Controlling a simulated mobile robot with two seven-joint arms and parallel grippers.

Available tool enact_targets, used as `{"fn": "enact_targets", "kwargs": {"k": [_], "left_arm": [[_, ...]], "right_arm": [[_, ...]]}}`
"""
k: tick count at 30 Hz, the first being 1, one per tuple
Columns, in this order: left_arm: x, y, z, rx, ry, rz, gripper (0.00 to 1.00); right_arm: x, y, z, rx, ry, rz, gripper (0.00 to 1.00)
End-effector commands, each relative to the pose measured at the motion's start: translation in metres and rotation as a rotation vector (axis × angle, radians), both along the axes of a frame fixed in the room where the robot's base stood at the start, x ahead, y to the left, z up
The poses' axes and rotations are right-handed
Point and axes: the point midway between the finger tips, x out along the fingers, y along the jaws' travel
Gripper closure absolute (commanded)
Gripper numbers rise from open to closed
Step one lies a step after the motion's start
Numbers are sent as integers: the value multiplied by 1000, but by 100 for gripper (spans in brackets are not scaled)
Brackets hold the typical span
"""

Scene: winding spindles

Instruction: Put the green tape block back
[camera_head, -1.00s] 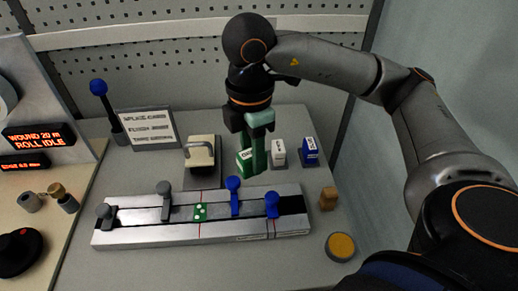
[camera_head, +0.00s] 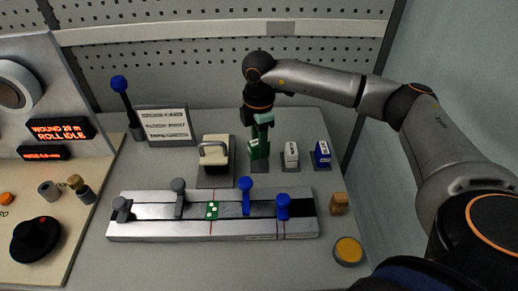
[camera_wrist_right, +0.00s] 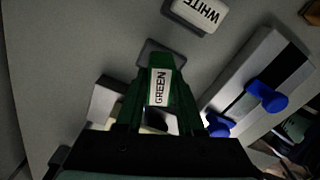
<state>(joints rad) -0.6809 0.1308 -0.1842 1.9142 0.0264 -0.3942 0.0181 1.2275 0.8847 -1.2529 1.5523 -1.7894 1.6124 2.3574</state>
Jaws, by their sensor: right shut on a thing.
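The green tape block (camera_head: 256,151), with a white label reading GREEN, is between the fingers of my right gripper (camera_head: 259,136). In the right wrist view the block (camera_wrist_right: 161,88) sits upright between the fingertips, with a dark square pad (camera_wrist_right: 160,54) just beyond it. In the head view a dark pad (camera_head: 258,167) shows below the block. I cannot tell whether the block touches the pad. To its right stand a white block (camera_head: 291,152) and a blue block (camera_head: 322,153), each on its own pad. My left gripper is not in view.
A metal rail (camera_head: 150,225) with grey and blue knobs and a green spotted piece (camera_head: 211,210) lies in front. A beige handled device (camera_head: 214,155) stands left of the block. A wooden piece (camera_head: 339,203) and yellow button (camera_head: 348,250) are at right.

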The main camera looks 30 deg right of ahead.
Motion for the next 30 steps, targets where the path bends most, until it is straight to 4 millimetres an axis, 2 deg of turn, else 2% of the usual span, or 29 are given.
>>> {"fn": "enact_targets", "kwargs": {"k": [3,6,17,18,25,30], "left_arm": [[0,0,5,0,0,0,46],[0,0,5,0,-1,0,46],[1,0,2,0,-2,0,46],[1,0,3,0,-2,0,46],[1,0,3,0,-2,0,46],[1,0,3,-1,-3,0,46]], "right_arm": [[-2,0,-17,0,5,1,100],[-2,1,-24,0,3,1,100],[-2,1,-29,1,3,1,100],[-2,1,-28,1,3,1,60],[-2,1,-28,0,3,1,34],[-2,1,-28,0,3,1,33]]}}
